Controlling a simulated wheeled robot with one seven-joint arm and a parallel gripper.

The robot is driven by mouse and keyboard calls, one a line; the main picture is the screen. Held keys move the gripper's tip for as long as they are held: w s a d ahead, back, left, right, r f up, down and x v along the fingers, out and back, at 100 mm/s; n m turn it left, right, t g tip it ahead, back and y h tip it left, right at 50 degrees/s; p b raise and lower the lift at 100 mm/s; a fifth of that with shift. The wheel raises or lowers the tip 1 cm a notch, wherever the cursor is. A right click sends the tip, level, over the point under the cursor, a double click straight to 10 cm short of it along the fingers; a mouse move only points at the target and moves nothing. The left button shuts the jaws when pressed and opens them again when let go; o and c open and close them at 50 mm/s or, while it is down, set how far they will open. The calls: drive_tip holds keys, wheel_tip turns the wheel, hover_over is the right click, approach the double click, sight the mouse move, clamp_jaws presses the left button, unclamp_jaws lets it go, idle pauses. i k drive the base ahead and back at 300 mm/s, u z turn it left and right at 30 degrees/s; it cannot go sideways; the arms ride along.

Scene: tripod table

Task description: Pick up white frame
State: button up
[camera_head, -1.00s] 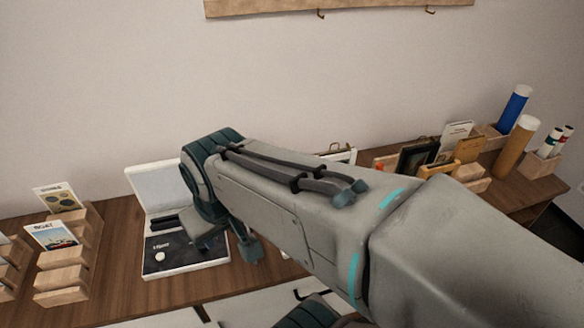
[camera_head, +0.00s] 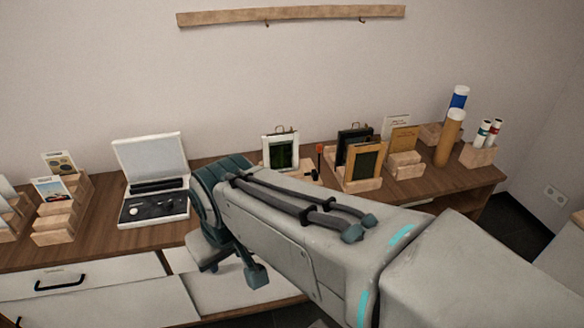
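The white frame (camera_head: 268,137) stands upright on the desk near the wall, just above and beyond my arm in the picture. It has a dark green panel and a small metal hanger on top. Its lower part is near my arm's outline. My gripper (camera_head: 231,270) hangs at the end of my arm, to the left of and nearer than the frame, in front of the desk edge. The fingers are partly hidden by the arm, and nothing is visibly held.
An open white case (camera_head: 152,153) stands left on the wooden desk (camera_head: 105,213). Wooden card holders (camera_head: 62,219) are far left. A wooden frame (camera_head: 364,160), a dark frame (camera_head: 352,133) and tubes (camera_head: 449,138) in holders stand right. White drawers (camera_head: 90,290) sit below.

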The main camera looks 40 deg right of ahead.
sight(280, 151)
drive_tip(key=k, duration=0.6)
drive_tip(key=z, duration=0.35)
drive_tip(key=i, duration=1.65)
